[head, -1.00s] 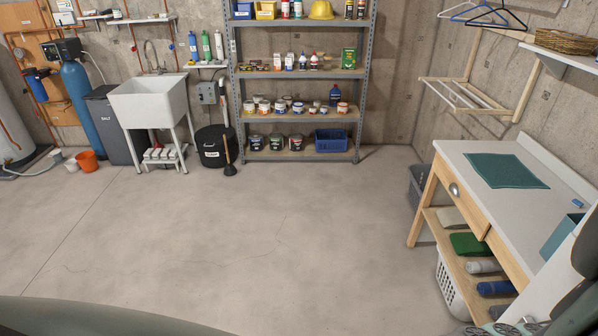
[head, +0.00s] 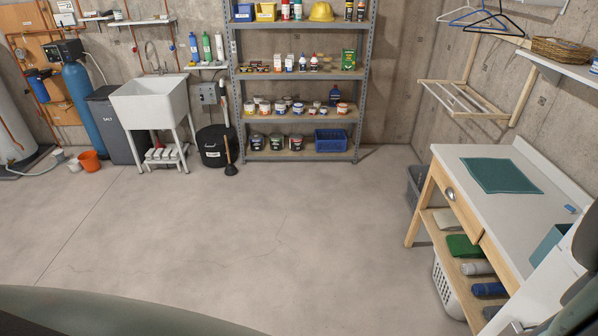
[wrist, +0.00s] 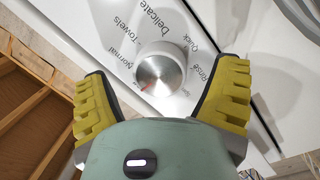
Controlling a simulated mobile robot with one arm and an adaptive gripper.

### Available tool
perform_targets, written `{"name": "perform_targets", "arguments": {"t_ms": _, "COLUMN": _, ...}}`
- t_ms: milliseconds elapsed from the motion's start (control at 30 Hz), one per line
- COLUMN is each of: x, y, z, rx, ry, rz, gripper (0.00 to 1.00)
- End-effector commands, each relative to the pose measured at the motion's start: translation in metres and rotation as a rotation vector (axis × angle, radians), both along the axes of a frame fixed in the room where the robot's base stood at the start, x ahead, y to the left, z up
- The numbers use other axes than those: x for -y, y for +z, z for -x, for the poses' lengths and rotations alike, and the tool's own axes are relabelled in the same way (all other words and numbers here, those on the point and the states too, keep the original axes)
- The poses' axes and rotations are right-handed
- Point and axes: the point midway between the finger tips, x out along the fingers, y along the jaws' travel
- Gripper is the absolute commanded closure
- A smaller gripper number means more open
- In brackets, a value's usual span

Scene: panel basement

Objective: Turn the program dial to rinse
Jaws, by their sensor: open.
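In the wrist view, the program dial (wrist: 159,70) is a round silver knob on a white panel (wrist: 75,14). The words Towels, Delicate, Quick, Rinse and Normal are printed around it, and the Rinse label (wrist: 201,81) is at its right. My gripper (wrist: 164,86) is open, with one yellow ribbed finger on each side of the dial. Gaps show between the fingers and the knob, so it is not gripped. The head view does not show the dial.
In the head view, a workbench (head: 480,152) with a green mat (head: 500,176) stands at the right. A utility sink (head: 150,100) and a metal shelf rack (head: 300,117) are along the back wall. The concrete floor (head: 220,230) between is clear.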

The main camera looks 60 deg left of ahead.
Motion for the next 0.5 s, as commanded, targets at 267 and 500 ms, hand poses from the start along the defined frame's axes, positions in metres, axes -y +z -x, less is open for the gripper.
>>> {"name": "perform_targets", "arguments": {"t_ms": 267, "x": 0.0033, "y": 0.0002, "z": -0.0061, "rx": -0.001, "ry": 0.004, "rz": 0.000, "gripper": 0.13}}
{"name": "perform_targets", "arguments": {"t_ms": 500, "x": 0.0032, "y": 0.0001, "z": -0.0059, "rx": -0.001, "ry": 0.004, "rz": 0.001, "gripper": 0.17}}
